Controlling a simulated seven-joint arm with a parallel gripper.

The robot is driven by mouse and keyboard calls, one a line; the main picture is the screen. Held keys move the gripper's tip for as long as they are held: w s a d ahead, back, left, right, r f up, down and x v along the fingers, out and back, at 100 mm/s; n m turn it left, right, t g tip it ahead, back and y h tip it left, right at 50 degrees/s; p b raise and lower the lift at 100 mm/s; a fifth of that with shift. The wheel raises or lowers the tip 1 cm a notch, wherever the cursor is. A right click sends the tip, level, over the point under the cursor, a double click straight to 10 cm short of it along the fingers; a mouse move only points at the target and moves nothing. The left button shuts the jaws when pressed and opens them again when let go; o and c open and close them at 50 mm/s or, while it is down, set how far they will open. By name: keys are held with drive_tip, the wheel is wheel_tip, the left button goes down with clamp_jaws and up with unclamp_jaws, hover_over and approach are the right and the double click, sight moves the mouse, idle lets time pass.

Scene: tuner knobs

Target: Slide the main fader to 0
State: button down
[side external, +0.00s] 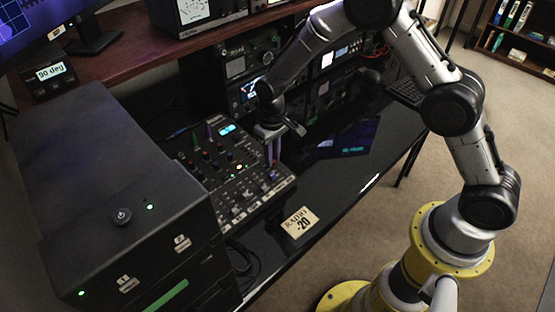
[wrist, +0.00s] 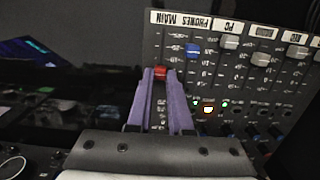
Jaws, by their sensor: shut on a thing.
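The mixer panel (side external: 236,198) lies on the black desk in the side view. In the wrist view its main fader has a red cap (wrist: 160,72), in the column under the "MAIN" label (wrist: 167,18). My gripper (wrist: 160,77) has its two purple fingers on either side of the red cap, shut on it. Part of the fader's slot shows between the fingers. The scale marks beside it are too small to read. In the side view my gripper (side external: 272,150) points down at the panel's right edge, and the cap cannot be made out there.
A blue fader cap (wrist: 192,49) sits just right of the main fader, with several grey caps (wrist: 231,42) beyond. A card reading "RADIO -20" (side external: 300,222) lies on the desk. A large black box (side external: 110,190) stands left of the panel. Desk to the panel's right is mostly clear.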

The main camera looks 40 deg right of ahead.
drive_tip(key=shift+w+r, duration=0.1)
drive_tip(key=c, duration=1.1)
unclamp_jaws()
wheel_tip(320, 180, up, 14)
